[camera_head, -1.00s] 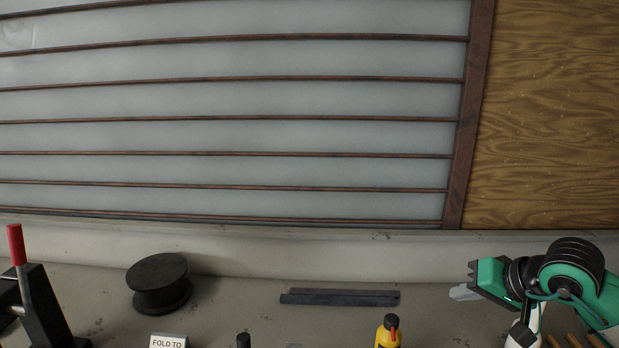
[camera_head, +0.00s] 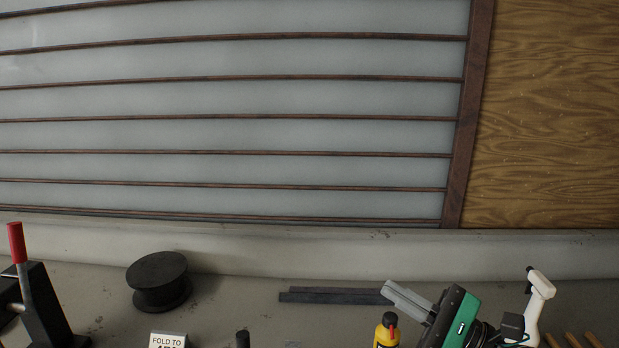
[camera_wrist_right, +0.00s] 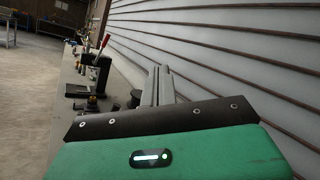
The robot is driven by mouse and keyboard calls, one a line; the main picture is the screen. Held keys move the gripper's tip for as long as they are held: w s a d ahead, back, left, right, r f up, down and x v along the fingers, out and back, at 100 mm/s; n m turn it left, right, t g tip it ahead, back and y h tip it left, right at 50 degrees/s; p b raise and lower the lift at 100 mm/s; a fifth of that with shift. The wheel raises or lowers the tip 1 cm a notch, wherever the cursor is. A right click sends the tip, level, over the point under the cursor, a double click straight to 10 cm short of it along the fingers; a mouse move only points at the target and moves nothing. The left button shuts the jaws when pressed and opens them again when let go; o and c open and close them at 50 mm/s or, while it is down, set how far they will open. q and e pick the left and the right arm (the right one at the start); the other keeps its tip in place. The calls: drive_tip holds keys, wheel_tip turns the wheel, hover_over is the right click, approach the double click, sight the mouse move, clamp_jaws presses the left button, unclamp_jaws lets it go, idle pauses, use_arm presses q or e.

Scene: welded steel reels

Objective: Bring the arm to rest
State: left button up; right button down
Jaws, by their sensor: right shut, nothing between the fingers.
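My right gripper (camera_head: 393,291) is at the lower right of the head view, with its green body tilted and its grey fingers together, pointing up and left. Nothing is between the fingers. The fingers appear in front of the right end of the dark flat bars (camera_head: 335,296), but I cannot tell the gap. In the right wrist view, the closed fingers (camera_wrist_right: 159,73) point along the bench beside the slatted wall. My left gripper is in neither current view.
A black reel (camera_head: 159,282), a red-handled black tool (camera_head: 40,303) and a "FOLD TO" sign (camera_head: 168,340) stand at left. A yellow bottle (camera_head: 385,333) is close to my right gripper. A white-handled object (camera_head: 540,288) is at right. Bench between reel and bars is clear.

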drive_tip(key=w+d+f+m+t+h, duration=0.15)
drive_tip(key=d+m+t+h, duration=0.4)
drive_tip(key=m, duration=0.85)
drive_tip(key=d+f+m+t+h, duration=0.3)
drive_tip(key=m+t+h, duration=0.4)
drive_tip(key=m, duration=0.6)
drive_tip(key=s+d+f+m+g+h, duration=0.3)
drive_tip(key=f+m+g+h, duration=0.15)
drive_tip(key=f+m, duration=0.4)
drive_tip(key=s+d+f+m+g+h, duration=0.25)
drive_tip(key=f+m+g+h, duration=0.2)
drive_tip(key=f+m, duration=0.45)
drive_tip(key=s+a+f+m+g+y, duration=0.4)
drive_tip(key=s+f+m+g, duration=0.55)
drive_tip(key=s+f, duration=0.8)
wheel_tip(320, 180, down, 33)
drive_tip(key=a+n+g+b, duration=0.1)
drive_tip(key=n+g+b, duration=0.15)
drive_tip(key=b, duration=0.25)
drive_tip(key=s+d+f+g+b, duration=0.1)
drive_tip(key=s+f+b, duration=0.1)
drive_tip(key=s+f, duration=0.8)
drive_tip(key=s+d+f+h+b, duration=0.1)
drive_tip(key=s+d+f+b, duration=0.1)
drive_tip(key=s+f, duration=0.8)
wheel_tip(320, 180, down, 5)
drive_tip(key=shift+s+d+f+g+b, duration=0.1)
drive_tip(key=shift+s+d+g+b, duration=0.1)
drive_tip(key=shift+d+g+b, duration=0.15)
